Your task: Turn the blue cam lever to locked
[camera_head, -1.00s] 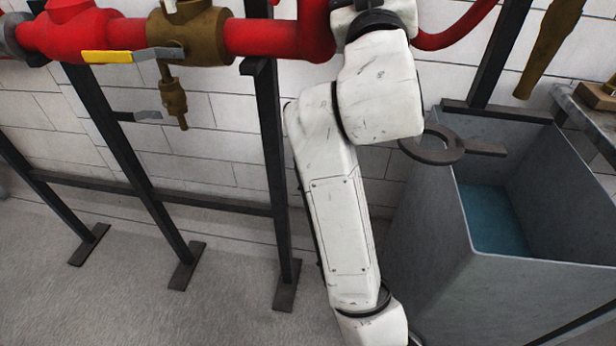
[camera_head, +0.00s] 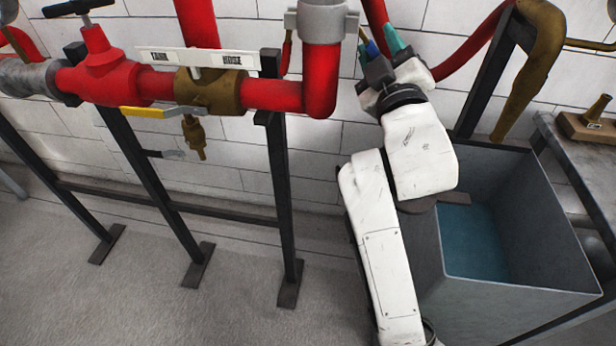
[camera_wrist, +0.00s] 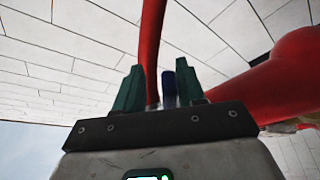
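In the head view my gripper (camera_head: 380,46) is raised at the top centre, beside the grey coupling (camera_head: 322,20) on the red pipe. Its teal fingers stand apart. The blue cam lever (camera_head: 372,48) shows as a small blue piece between them. In the wrist view the dark blue lever (camera_wrist: 169,88) stands upright between the two fingers of my gripper (camera_wrist: 158,85), closer to the right finger. A gap shows on its left. Whether the right finger touches it I cannot tell. The lever's lower end and its pivot are hidden.
A red pipe run with a brass valve (camera_head: 210,92) and a yellow handle (camera_head: 150,112) lies to the left. Dark frame posts (camera_head: 283,200) stand below it. A grey open tank (camera_head: 520,285) stands at the right. A red hose (camera_head: 475,50) passes behind my gripper.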

